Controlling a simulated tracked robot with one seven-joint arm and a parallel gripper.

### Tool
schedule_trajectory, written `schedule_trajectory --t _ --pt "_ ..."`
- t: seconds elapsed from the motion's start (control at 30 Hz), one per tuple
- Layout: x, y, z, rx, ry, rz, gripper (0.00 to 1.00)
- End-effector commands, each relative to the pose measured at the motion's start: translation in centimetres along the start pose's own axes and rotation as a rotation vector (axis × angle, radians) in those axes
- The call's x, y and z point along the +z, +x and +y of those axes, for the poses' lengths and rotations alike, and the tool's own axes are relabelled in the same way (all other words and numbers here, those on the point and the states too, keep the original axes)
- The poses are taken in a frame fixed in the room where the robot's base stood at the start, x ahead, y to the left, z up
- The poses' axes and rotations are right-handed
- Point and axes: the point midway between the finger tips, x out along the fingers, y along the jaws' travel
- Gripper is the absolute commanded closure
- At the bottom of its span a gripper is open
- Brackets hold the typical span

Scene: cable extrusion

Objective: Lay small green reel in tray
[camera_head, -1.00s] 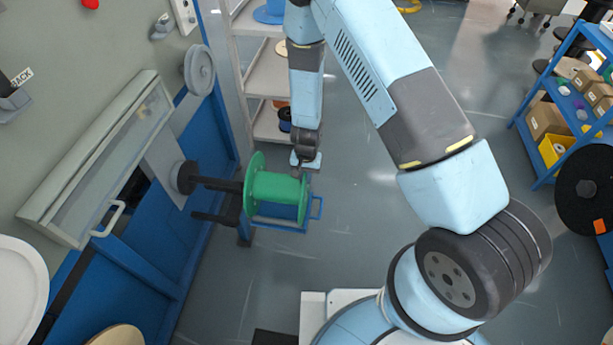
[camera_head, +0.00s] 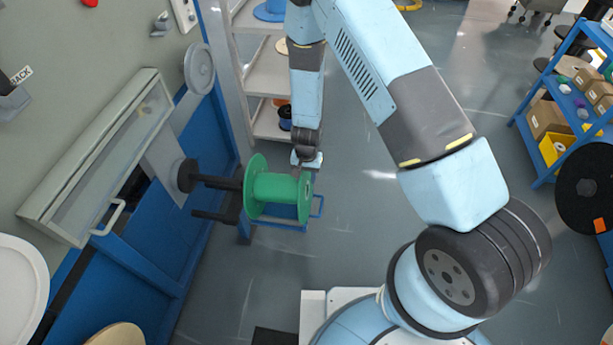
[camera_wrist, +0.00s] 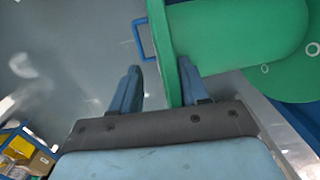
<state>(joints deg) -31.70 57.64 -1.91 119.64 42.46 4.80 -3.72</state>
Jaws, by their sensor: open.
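The green reel (camera_head: 280,187) lies on its side, its axle roughly level, at the end of a dark rod in the head view. A blue frame with a handle, seemingly the tray (camera_head: 318,207), shows just under and behind it. The reel hides most of that frame, so I cannot tell how fully the reel rests in it. My gripper (camera_head: 304,170) is at the reel's right flange. In the wrist view, my open fingers (camera_wrist: 160,88) stand on either side of the green flange (camera_wrist: 168,50). The right finger is very close to it.
Dark rods (camera_head: 215,185) reach out from the blue-panelled machine on the left. A grey shelf rack (camera_head: 268,80) stands behind the reel. A blue shelf with boxes (camera_head: 560,110) is at the right.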

Motion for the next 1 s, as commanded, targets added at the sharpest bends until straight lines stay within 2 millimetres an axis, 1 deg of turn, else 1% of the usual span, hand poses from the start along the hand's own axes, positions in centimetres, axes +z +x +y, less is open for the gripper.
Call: schedule_trajectory --t 0.2,0.37,0.9,1.0 --pt "0.0 -0.2 0.0 0.0 0.0 0.001 0.55" --pt "-0.1 -1.5 -0.1 -0.001 -0.001 0.002 0.55" --pt "-0.1 -10.3 -0.1 -0.002 -0.002 0.003 0.55" --pt "0.0 -11.6 -0.1 -0.001 -0.002 0.002 0.55"
